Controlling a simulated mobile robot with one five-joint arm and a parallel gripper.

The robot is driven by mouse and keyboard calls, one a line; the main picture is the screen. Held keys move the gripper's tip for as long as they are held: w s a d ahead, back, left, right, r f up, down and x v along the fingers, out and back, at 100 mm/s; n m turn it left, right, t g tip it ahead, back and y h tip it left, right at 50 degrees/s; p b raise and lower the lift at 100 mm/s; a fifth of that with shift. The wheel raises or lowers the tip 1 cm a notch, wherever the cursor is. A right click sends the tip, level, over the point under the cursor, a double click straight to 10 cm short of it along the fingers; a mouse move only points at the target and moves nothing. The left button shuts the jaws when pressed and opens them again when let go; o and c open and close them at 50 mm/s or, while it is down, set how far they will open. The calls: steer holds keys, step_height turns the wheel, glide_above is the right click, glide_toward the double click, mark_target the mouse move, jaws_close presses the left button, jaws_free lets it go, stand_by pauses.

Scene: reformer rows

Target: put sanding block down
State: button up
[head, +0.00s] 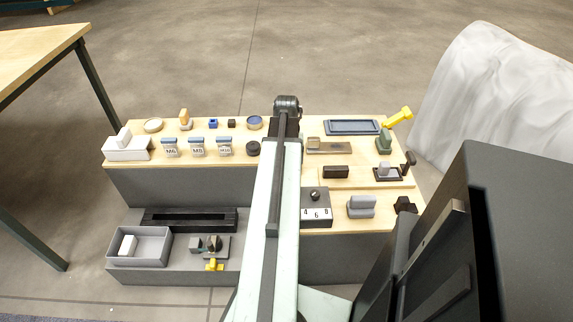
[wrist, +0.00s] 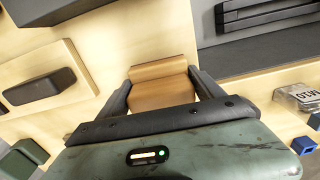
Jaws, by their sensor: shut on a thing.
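The sanding block (wrist: 160,92), a tan-brown block with a rounded ridge at its far end, sits between the two dark fingers of my gripper (wrist: 161,78) in the wrist view. The fingers are shut on its sides. Pale wooden board shows around and beyond it. I cannot tell whether the block touches the board or hangs just above it. In the head view my own arm hides the gripper and the block.
A dark brown block (wrist: 38,88) lies on a raised wooden pad (wrist: 75,68), left in the wrist view. A clear labelled box (wrist: 299,97) and a blue cube (wrist: 303,146) stand at right. The head view shows a crowded right board and a grey bin (head: 139,246) lower left.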

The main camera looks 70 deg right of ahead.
steer(key=o, duration=1.3)
steer(key=shift+f, duration=0.15)
steer(key=r+p, duration=0.8)
steer(key=shift+s, duration=0.3)
steer(key=shift+f, duration=0.1)
